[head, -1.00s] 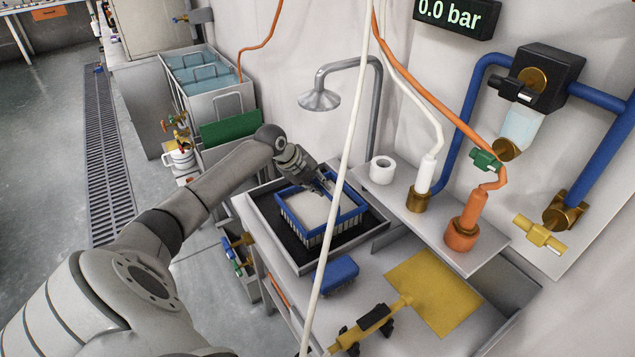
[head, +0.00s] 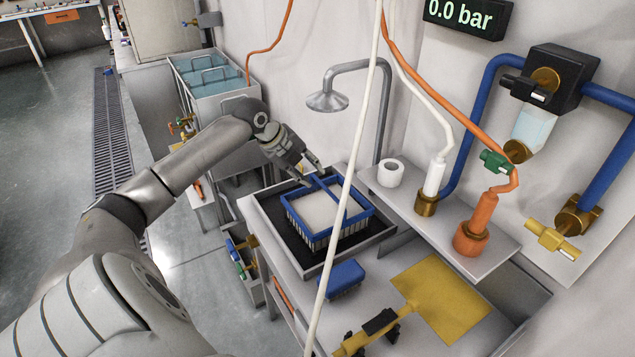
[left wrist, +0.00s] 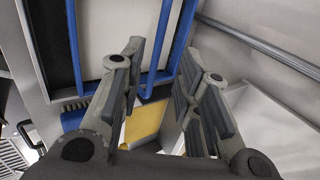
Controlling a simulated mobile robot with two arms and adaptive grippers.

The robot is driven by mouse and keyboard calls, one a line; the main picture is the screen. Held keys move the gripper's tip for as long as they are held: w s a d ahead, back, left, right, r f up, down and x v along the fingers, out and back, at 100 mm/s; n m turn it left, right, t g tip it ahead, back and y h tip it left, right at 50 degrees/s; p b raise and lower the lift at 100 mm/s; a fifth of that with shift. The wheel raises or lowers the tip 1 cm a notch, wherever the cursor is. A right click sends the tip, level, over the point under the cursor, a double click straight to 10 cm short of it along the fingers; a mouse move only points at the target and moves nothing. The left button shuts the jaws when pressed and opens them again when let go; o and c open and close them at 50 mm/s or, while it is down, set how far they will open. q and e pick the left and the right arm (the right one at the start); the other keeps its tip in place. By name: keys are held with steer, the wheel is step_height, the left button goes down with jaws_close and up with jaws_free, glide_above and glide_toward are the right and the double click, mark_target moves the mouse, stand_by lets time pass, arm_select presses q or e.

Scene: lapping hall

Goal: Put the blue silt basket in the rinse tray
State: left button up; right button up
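The blue silt basket (head: 310,232), with a pale inside, sits upright in the rinse tray (head: 270,216), which has a dark floor and a light rim. A blue bar crosses the top of the basket. My left gripper (head: 313,173) is just above the basket's back rim. My right gripper is not in view.
A shower head (head: 328,101) hangs behind the tray. A blue brush (head: 341,278) and a yellow plate (head: 440,300) lie in front and right. A shelf holds a white roll (head: 391,173) and fittings. A white hose (head: 346,200) hangs across the view.

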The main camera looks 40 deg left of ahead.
arm_select(q)
steer(key=shift+v, duration=1.45)
